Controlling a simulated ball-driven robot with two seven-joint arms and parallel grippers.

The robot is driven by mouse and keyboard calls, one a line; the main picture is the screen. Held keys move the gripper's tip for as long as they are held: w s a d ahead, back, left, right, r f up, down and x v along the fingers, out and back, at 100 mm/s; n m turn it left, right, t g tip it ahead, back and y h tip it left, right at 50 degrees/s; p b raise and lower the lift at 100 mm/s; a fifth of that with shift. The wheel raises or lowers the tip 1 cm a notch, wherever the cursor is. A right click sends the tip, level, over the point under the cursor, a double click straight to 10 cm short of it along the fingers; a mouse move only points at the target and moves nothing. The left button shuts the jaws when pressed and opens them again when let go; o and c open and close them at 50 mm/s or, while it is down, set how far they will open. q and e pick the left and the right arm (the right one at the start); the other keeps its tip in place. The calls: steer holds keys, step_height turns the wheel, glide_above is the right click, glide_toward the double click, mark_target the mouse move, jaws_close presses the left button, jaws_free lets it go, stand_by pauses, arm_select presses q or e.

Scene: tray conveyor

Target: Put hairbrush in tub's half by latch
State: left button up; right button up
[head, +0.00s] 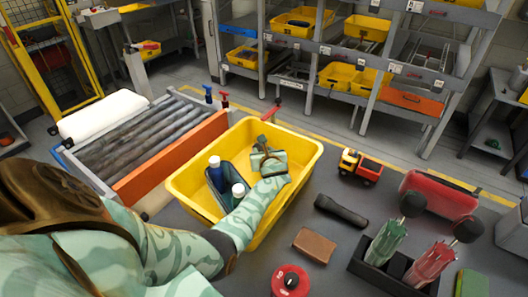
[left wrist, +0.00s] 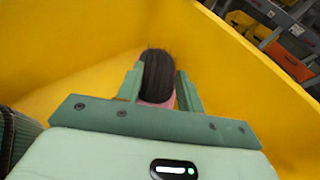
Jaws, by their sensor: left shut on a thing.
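The yellow tub (head: 185,183) stands at the table's left end, beside the roller conveyor. My left gripper (head: 262,143) is inside it, toward the far side. In the left wrist view its fingers (left wrist: 158,85) are shut on the hairbrush (left wrist: 157,75), whose dark bristled head and a bit of pink show between them. Yellow tub walls surround it; I cannot tell whether the brush touches the floor. In the head view the gripper hides most of the brush. I cannot make out a latch surely. My right gripper is out of view.
The conveyor (head: 150,135) with an orange side lies left of the tub. Right of it on the table are a toy truck (head: 361,167), a black case (head: 341,211), a brown block (head: 314,245), a red round item (head: 290,281) and a black holder (head: 390,265).

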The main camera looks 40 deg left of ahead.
arm_select(q)
steer(key=shift+f, duration=0.3)
steer(key=o, duration=1)
steer(key=shift+r, duration=0.3)
steer(key=s+d+r+p, duration=0.1)
steer(key=p, duration=0.1)
steer(key=s+d+r+p, duration=0.1)
steer(key=r+p, duration=0.1)
steer(key=shift+d, duration=0.25)
steer(key=p+v, duration=0.5)
steer(key=v, duration=0.2)
steer(key=shift+d+f, duration=0.1)
steer(key=shift+f, duration=0.05)
steer(key=shift+s+d+p, duration=0.3)
steer(key=shift+s+d, duration=0.15)
steer(key=shift+d, duration=0.05)
